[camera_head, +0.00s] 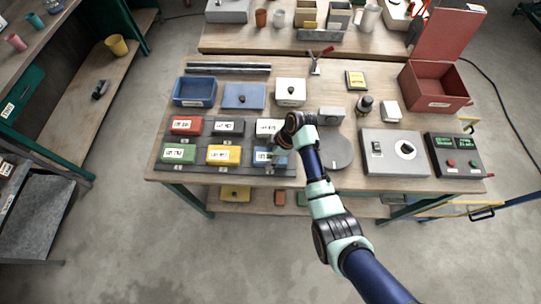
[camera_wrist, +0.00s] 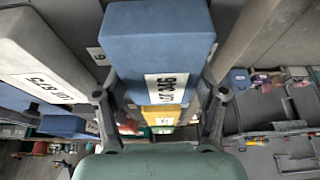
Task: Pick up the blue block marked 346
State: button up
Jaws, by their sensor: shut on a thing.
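The blue block (camera_head: 261,156) is at the front right of the group of coloured blocks on the workbench, partly hidden by my gripper (camera_head: 281,147). In the wrist view the blue block (camera_wrist: 155,40) fills the upper middle, with its white label (camera_wrist: 166,88) upside down and hard to read in full. My gripper (camera_wrist: 163,98) is shut on this block, one finger on each side. I cannot tell whether the block is lifted off its rack.
A white block (camera_wrist: 45,60) is close beside the blue one, on the left in the wrist view. A yellow block (camera_head: 224,155) is left of it in the head view, with green (camera_head: 179,153), red (camera_head: 186,125) and dark (camera_head: 228,128) blocks beyond. A round grey plate (camera_head: 337,153) is to the right.

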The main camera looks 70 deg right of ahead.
aim_at(270, 155)
notch_tip(270, 155, up, 20)
jog(key=p, duration=0.5)
jog(key=shift+d+f, duration=0.1)
jog(key=shift+f, duration=0.05)
